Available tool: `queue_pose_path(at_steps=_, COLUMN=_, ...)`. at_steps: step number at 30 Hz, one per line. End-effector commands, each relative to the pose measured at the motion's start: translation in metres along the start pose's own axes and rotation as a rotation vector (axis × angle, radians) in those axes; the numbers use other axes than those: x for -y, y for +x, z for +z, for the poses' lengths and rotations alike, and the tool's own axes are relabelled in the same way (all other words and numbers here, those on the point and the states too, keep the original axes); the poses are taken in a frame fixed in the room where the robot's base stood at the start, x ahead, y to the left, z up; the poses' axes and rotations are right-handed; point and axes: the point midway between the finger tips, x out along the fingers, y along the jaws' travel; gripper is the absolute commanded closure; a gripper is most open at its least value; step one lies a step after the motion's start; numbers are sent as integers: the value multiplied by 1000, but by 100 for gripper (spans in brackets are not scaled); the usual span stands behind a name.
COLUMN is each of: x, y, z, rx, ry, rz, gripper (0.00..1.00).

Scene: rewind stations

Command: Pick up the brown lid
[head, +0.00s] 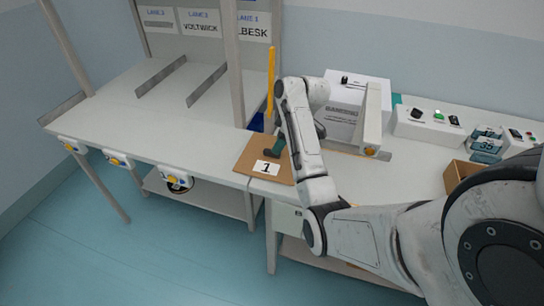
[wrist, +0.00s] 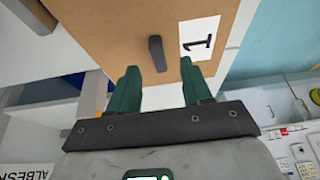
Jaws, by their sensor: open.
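The brown lid (head: 252,157) lies flat on the near corner of the right-hand bench, with a white label marked "1" on it. In the wrist view the lid (wrist: 100,25) fills the upper middle, with its dark handle (wrist: 156,50) standing out. My gripper (wrist: 158,72) is open and empty, its two green fingers on either side of the handle in the picture. I cannot tell whether the fingertips reach around the handle. In the head view my gripper (head: 272,149) is low over the lid, and my arm hides part of it.
A white box (head: 345,112) and a grey bar (head: 373,118) stand right of my gripper. A yellow post (head: 270,80) rises just behind it. A control box (head: 428,124) and an open cardboard box (head: 457,172) are farther right. The left bench (head: 150,120) is mostly clear.

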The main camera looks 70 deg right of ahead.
Motion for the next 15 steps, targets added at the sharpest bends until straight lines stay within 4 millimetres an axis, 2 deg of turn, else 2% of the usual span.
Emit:
queue_pose_path(at_steps=9, x=-3, y=41, z=-6, rx=2, ry=0, rz=-2, gripper=51)
queue_pose_path(at_steps=15, x=-3, y=47, z=-6, rx=1, ry=-1, rz=0, gripper=51)
